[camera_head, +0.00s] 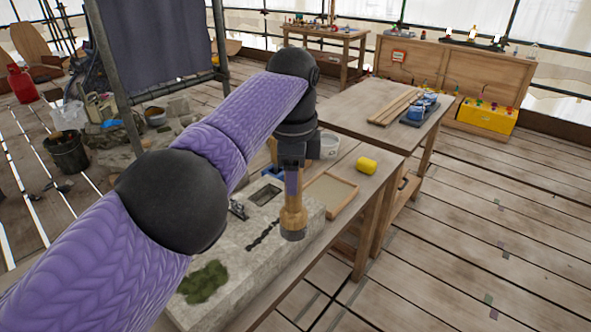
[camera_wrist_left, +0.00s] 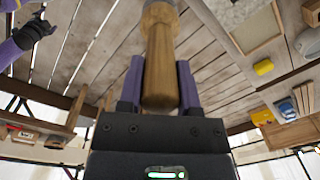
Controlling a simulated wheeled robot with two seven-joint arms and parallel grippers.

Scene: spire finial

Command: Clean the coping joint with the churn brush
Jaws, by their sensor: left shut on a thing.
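My left gripper (camera_head: 291,185) is shut on the wooden handle of the churn brush (camera_head: 293,218). The brush hangs upright, its greyish head down, in front of the stone coping's right part in the head view. In the left wrist view the handle (camera_wrist_left: 160,60) sits between the purple fingers, and its head end runs out at the top. The pale stone coping (camera_head: 232,262) has a dark, jagged joint line (camera_head: 264,235) across its top, left of the brush. I cannot tell whether the brush head touches the stone. My right gripper (camera_wrist_left: 32,32) shows small in the left wrist view; its jaws are unclear.
Green moss (camera_head: 203,283) lies on the coping's near end. A bench (camera_head: 345,105) holds wooden strips. My left arm hides part of the left side.

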